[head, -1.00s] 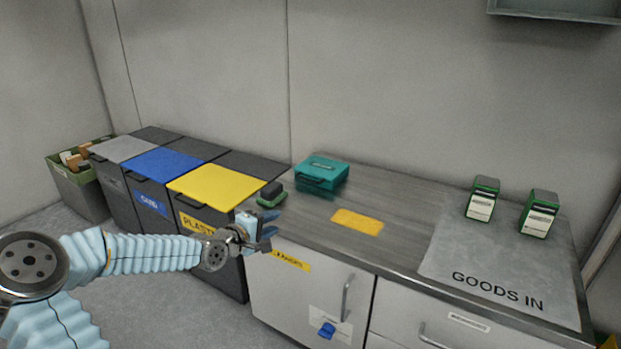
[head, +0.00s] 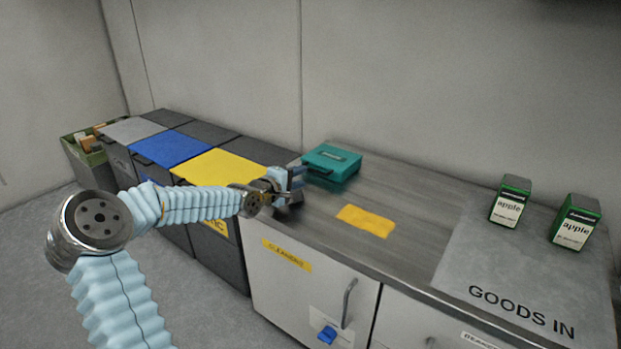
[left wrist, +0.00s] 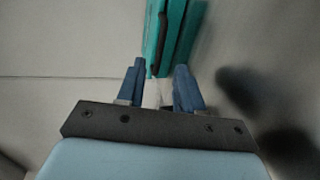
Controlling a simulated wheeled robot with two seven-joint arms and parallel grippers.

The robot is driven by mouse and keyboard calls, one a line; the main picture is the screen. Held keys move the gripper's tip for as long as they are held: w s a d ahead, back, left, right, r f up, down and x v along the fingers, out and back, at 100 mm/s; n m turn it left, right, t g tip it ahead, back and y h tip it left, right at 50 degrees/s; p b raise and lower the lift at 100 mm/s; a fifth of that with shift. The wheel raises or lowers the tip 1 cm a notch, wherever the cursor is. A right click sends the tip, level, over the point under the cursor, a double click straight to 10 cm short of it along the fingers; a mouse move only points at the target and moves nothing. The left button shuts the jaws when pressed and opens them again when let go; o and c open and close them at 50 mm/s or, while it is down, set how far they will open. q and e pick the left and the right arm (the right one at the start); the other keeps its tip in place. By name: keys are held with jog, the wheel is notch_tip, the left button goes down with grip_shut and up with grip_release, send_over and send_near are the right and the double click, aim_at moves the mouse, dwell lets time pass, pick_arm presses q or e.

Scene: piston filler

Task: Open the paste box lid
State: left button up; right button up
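A closed teal box (head: 331,162) with a label too small to read sits at the back left of the steel counter. It also shows in the left wrist view (left wrist: 183,32), at the top, with a dark handle (left wrist: 160,45) along its front. My left gripper (head: 292,178) is just in front and left of the box in the head view. In the left wrist view its two blue fingers (left wrist: 160,85) are apart, with the box's handle side beyond the tips. I see no clear contact. My right gripper is in neither view.
Bins with grey, blue (head: 170,148) and yellow (head: 222,166) lids stand left of the counter. A yellow cloth-like patch (head: 365,220) lies on the counter. Two green-and-white "apple" cartons (head: 510,202) stand on the GOODS IN mat (head: 470,275). The counter middle is mostly free.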

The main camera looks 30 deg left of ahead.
aim_at(314, 171)
pick_arm(q)
jog(key=x, duration=0.6)
grip_shut()
dwell(1.3)
